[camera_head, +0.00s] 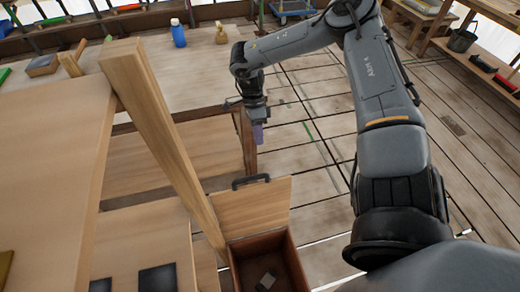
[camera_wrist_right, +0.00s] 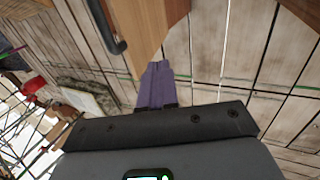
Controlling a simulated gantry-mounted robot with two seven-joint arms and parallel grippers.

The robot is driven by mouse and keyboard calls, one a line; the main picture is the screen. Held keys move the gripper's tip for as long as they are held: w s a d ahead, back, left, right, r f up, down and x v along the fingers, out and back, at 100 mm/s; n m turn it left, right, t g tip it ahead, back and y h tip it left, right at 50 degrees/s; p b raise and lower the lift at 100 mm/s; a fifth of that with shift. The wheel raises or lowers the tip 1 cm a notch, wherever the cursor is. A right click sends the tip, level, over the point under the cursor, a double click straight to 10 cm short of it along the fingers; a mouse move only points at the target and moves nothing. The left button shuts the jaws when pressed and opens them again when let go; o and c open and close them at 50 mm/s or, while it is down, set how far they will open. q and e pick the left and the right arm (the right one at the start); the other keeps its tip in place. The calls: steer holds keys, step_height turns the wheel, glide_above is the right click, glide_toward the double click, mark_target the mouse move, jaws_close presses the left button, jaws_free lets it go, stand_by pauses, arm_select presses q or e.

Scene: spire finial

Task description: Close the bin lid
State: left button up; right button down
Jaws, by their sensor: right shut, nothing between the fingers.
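The wooden bin (camera_head: 298,272) stands at the bottom centre of the head view, with its dark inside showing. Its lid (camera_head: 252,208) is open, raised at the far side of the bin, with a black handle (camera_head: 251,181) along its free edge. My right gripper (camera_head: 257,140) is beyond the lid, pointing down, apart from the handle. Its purple fingers are shut and empty. In the right wrist view the fingers (camera_wrist_right: 157,84) show close to a wooden panel (camera_wrist_right: 142,22), with the black handle (camera_wrist_right: 105,25) to the left. My left gripper is not in view.
A small grey object (camera_head: 267,281) lies in the bin. A slanted wooden beam (camera_head: 160,125) and wooden tables (camera_head: 50,130) stand left of the bin. A blue bottle (camera_head: 178,33) is at the back. Plank floor (camera_head: 310,170) right of the lid is clear.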

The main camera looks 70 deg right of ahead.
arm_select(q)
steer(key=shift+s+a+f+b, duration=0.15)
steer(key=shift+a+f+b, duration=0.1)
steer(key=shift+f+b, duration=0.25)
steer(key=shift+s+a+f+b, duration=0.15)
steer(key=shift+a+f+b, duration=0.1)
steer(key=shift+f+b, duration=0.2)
arm_select(e)
steer(key=s+a+f, duration=0.5)
steer(key=a+f, duration=0.2)
steer(key=f, duration=0.1)
steer(key=shift+a+f, duration=0.25)
steer(key=shift+a, duration=0.1)
